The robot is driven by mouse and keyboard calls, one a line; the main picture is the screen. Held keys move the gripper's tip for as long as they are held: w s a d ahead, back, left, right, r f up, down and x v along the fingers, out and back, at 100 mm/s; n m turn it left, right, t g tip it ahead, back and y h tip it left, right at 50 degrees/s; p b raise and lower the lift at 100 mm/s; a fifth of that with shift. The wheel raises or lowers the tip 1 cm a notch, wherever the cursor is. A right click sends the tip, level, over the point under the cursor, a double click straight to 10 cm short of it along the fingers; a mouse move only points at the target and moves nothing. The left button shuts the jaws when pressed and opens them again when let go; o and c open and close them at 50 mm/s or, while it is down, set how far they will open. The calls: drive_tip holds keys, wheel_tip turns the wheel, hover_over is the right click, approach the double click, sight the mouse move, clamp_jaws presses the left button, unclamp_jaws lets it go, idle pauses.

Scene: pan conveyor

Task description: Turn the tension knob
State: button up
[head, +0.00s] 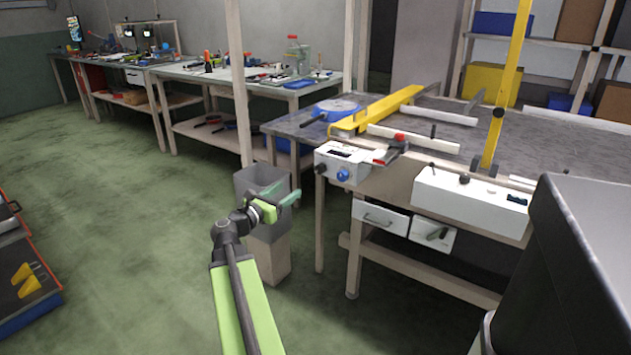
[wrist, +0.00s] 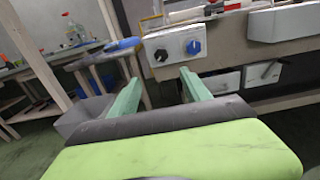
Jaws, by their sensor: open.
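A white control box (head: 342,160) is fixed to the front left corner of the workbench. Its front carries a black knob (head: 321,168) and a blue knob (head: 343,174); neither shows a readable label, so I cannot tell which is the tension knob. The wrist view shows the black knob (wrist: 161,55) and the blue knob (wrist: 193,47) beyond my fingers. My gripper (head: 292,197) is open and empty, left of the box and somewhat lower, apart from both knobs. In the wrist view, my gripper (wrist: 160,77) has its two green fingers spread below the box.
A grey bin (head: 262,183) stands just behind my gripper. The workbench (head: 400,187) has drawers and a second white box (head: 470,200) to the right. A wooden post (head: 238,80) rises behind the bin. Open green floor (head: 130,210) lies to the left.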

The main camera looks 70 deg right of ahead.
sight(317, 170)
drive_tip(key=x, duration=1.7)
drive_tip(key=shift+c, duration=0.5)
clamp_jaws()
drive_tip(key=shift+a, duration=0.6)
drive_tip(key=shift+w+d+r, duration=0.1)
drive_tip(key=shift+d, duration=0.5)
